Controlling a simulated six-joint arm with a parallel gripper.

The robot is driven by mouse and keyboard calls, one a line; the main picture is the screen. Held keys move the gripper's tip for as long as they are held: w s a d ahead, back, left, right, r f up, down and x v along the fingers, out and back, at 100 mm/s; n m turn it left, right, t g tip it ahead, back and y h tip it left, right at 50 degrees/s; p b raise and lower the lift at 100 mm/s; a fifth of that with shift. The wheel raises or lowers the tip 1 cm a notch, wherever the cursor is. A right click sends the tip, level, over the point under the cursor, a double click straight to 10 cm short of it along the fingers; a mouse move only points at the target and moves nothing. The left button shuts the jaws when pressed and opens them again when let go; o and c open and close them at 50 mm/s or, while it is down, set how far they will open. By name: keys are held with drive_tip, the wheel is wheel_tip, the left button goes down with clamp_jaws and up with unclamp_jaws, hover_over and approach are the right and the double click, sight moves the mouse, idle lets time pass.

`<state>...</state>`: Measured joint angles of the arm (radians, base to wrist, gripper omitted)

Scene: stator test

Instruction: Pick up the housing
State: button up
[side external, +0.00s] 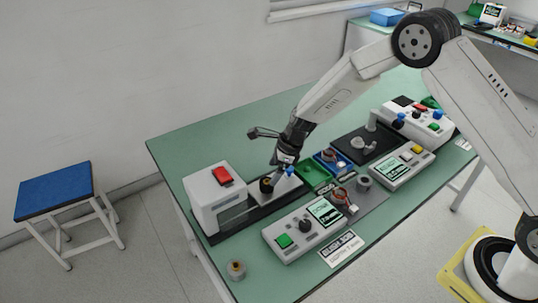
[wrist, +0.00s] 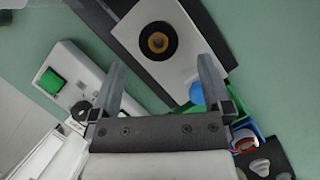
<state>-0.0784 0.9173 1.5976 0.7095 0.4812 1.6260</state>
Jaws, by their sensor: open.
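I cannot tell for sure which part is the housing. A dark round part with an orange centre (wrist: 157,43) sits on a white block; it also shows in the side view (side external: 267,185). A small grey cylinder with a brass-coloured top (side external: 236,270) stands upright at the table's near corner. A grey ring-like part (side external: 363,183) sits right of a copper-coloured part (side external: 341,195). My gripper (side external: 284,163) points down close to the white block. In the wrist view its fingers (wrist: 163,68) are apart and empty, with the dark part beyond them.
A white machine with a red switch (side external: 222,175) stands left of my gripper. A control box with a green button (side external: 284,241) is in front. Green and blue trays (side external: 312,174) lie to the right, with another control box (side external: 402,166). The table's (side external: 178,158) back left is clear.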

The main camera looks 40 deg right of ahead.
sight(267, 181)
drive_tip(key=shift+f, duration=0.15)
drive_tip(key=shift+x, duration=2.5)
drive_tip(key=shift+a, duration=0.15)
drive_tip(key=c, duration=1.3)
